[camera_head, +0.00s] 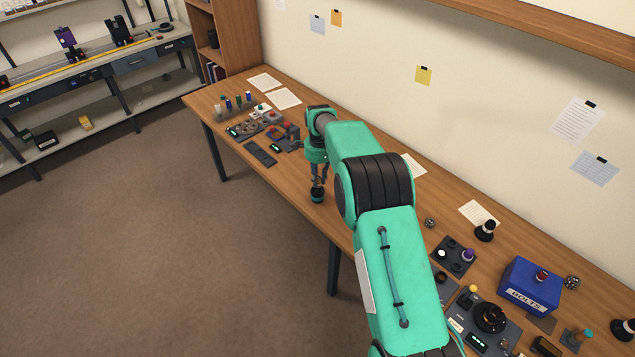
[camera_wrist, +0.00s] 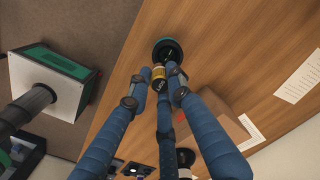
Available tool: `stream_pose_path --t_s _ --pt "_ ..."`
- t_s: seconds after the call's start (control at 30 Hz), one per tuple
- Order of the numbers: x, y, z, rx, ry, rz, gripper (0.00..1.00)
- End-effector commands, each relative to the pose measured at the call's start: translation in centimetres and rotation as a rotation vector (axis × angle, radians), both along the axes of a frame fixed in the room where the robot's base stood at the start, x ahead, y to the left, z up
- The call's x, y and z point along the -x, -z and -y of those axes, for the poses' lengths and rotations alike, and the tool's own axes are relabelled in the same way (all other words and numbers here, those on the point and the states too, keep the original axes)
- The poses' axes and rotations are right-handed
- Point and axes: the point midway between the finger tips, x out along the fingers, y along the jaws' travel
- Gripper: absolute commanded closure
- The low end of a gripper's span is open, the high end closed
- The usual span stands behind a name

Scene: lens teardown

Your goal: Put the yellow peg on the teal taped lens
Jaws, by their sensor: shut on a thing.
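My gripper (camera_wrist: 157,77) has its blue fingers closed around a short dark cylinder with a yellow band, which I take as the yellow peg (camera_wrist: 159,73). Just past the fingertips, in line with the peg, is a round dark piece with a teal rim, the teal taped lens (camera_wrist: 170,47). In the head view my gripper (camera_head: 318,182) points down over the lens (camera_head: 317,196), which stands near the desk's front edge. The peg is not clear there. I cannot tell whether peg and lens touch.
A brown block (camera_wrist: 222,118) lies beside the fingers in the wrist view. In the head view a blue bolts box (camera_head: 528,288) and a dark holed tray (camera_head: 454,262) stand at the right. Several small devices and a dark pad (camera_head: 260,153) are at the left. Desk around the lens is clear.

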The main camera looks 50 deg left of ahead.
Motion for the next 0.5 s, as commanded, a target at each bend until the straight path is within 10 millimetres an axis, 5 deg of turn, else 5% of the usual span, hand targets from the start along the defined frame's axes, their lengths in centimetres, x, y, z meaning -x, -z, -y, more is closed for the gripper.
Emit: stream_pose_path --t_s 0.5 --pt "-0.61 0.08 -0.93 0.0 0.0 0.0 1.0"
